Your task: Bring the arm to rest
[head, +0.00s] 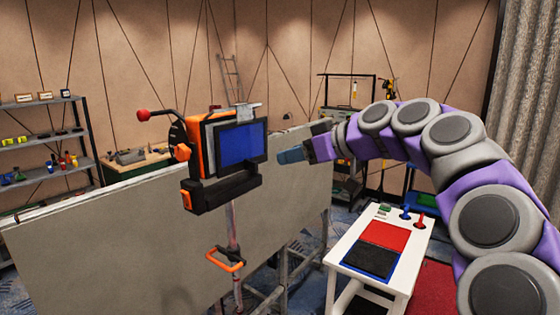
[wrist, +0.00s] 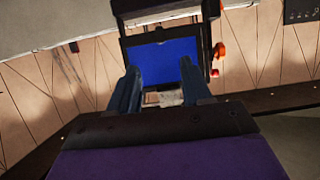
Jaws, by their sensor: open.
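My arm reaches in from the right in the head view, arched and purple and grey. My gripper (head: 290,156) is held out level, to the right of an orange and black device with a blue screen (head: 242,145). A gap shows between the gripper and the device. In the wrist view my gripper (wrist: 158,90) is open, with its two blue-grey fingers apart and nothing between them. The blue screen (wrist: 160,68) shows beyond the fingers there.
A grey panel (head: 120,250) stands behind and below the device. A white table (head: 345,240) with red and black pads stands below my arm. Shelves (head: 40,135) with small items stand at the left. A grey curtain (head: 525,90) hangs at the right.

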